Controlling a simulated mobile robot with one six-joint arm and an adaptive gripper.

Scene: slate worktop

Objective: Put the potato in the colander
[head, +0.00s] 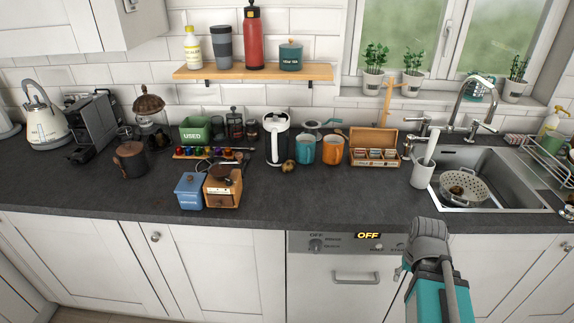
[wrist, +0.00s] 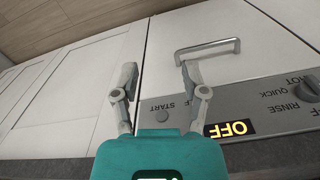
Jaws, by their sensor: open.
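A small brown potato (head: 289,166) lies on the dark worktop, just right of the foot of the white jug-like appliance and left of the blue mug. The pale colander (head: 480,192) with holes sits in the sink at the right. A small brown roundish item (head: 456,190) shows inside it; I cannot tell what it is. My gripper (wrist: 158,76) is open and empty in the wrist view, its fingers apart in front of the dishwasher door. In the head view my arm is at the lower right, in front of the worktop, well away from the potato. The potato and colander are outside the wrist view.
A blue mug (head: 305,149), an orange mug (head: 333,150) and the white appliance (head: 276,138) crowd the potato's back and sides. A wooden grinder (head: 222,188) stands to its left. The worktop in front of the potato is clear.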

